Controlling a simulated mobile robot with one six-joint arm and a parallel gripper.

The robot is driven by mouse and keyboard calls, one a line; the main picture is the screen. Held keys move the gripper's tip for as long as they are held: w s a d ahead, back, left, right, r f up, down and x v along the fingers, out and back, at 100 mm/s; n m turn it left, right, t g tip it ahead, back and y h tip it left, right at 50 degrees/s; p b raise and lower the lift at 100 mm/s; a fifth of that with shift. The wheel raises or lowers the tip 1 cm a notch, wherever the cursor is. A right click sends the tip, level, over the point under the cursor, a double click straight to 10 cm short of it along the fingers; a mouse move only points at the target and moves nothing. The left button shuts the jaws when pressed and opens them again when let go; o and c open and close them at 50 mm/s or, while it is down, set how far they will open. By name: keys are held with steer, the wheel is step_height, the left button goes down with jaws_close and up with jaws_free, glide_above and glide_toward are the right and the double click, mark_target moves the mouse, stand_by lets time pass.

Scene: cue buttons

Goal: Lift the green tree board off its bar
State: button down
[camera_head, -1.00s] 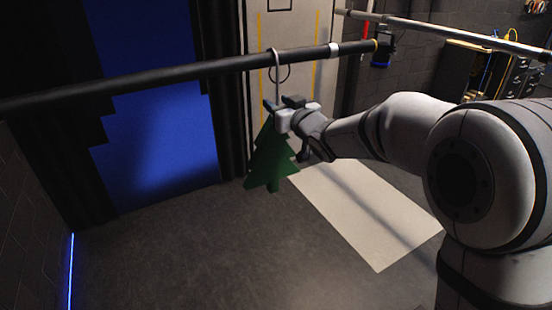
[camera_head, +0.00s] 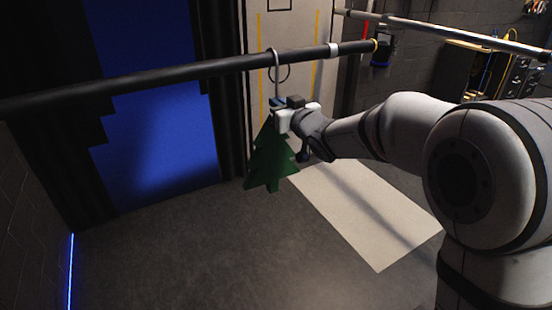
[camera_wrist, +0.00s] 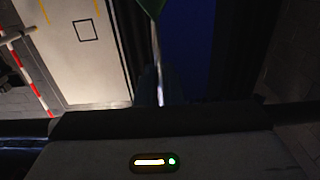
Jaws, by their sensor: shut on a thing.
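The green tree board (camera_head: 270,160) hangs upright below the dark bar (camera_head: 200,70) in the head view. Its metal hook (camera_head: 276,62) still loops over the bar. My gripper (camera_head: 277,103) is shut on the hook's stem, just above the tree's top. The gripper hides the lower stem and part of the board's upper right side. In the wrist view, a corner of the green board (camera_wrist: 151,6) shows at the top edge, with the thin stem (camera_wrist: 157,50) running down towards my gripper.
A second, paler bar (camera_head: 450,32) runs at the back right. A white panel (camera_head: 365,215) lies on the dark floor to the right of the board. A blue screen (camera_head: 155,130) and dark curtains stand behind on the left. Space below the board looks clear.

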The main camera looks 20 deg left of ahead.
steer(key=shift+r+p, duration=1.75)
steer(key=shift+r, duration=0.95)
steer(key=shift+d, duration=0.1)
steer(key=b+v, duration=0.1)
steer(key=v, duration=1.2)
steer(key=shift+s+d, duration=0.25)
steer(key=shift+s, duration=0.05)
steer(key=shift+f, duration=0.1)
